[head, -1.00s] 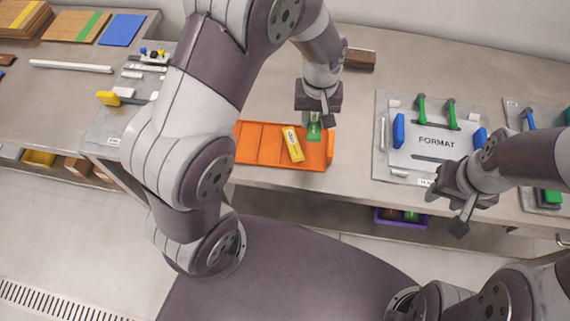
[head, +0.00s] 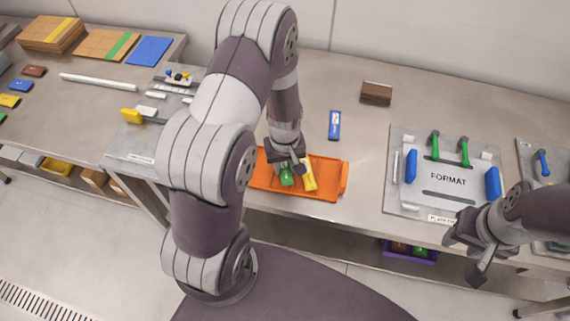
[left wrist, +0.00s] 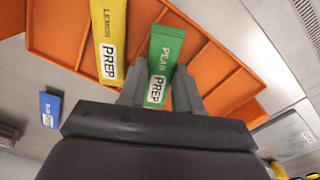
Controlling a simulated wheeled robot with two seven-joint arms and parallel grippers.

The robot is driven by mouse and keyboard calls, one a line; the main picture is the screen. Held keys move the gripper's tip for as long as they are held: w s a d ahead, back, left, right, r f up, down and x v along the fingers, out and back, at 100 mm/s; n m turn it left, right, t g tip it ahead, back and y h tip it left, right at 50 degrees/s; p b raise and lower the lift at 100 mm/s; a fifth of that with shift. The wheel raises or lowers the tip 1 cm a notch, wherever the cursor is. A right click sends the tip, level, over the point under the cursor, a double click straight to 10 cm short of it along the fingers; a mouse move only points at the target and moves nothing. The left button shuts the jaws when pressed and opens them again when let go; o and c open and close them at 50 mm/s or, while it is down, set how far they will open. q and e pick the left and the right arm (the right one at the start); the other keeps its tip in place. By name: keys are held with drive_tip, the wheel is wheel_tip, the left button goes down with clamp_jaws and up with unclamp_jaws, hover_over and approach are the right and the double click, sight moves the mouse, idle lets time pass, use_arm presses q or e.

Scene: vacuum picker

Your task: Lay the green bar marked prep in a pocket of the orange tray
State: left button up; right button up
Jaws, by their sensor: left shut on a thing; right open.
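The green bar (head: 287,178), marked PREP in the left wrist view (left wrist: 163,60), is held between the fingers of my left gripper (head: 287,168). That gripper is shut on it, over the middle-left of the orange tray (head: 329,185). I cannot tell whether the bar touches the tray floor. A yellow bar (head: 309,175), also marked PREP (left wrist: 110,40), lies in the tray just right of the green one in the head view. Part of the tray is hidden behind my left arm. My right gripper (head: 462,257) is open and empty, in front of the FORMAT plate.
A blue bar (head: 335,125) and a brown block (head: 376,92) lie on the table behind the tray. The FORMAT plate (head: 447,178), with green and blue handles, is to the right. A fixture board with a yellow handle (head: 131,115) is to the left.

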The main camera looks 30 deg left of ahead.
sight(286, 170)
use_arm(q)
drive_tip(key=shift+f, duration=0.55)
drive_tip(key=shift+s, duration=0.1)
clamp_jaws()
drive_tip(key=o, duration=1)
unclamp_jaws()
wheel_tip(286, 170, up, 13)
drive_tip(key=s+d+r+m, duration=0.1)
drive_tip(key=s+m, duration=0.1)
drive_tip(key=s+d+r+m+t, duration=0.1)
drive_tip(key=s+d+m, duration=0.1)
drive_tip(key=s+m, duration=0.1)
drive_tip(key=s+d+r+m, duration=0.2)
drive_tip(key=s+m, duration=0.1)
drive_tip(key=shift+r+b, duration=0.1)
drive_tip(key=shift+b, duration=0.2)
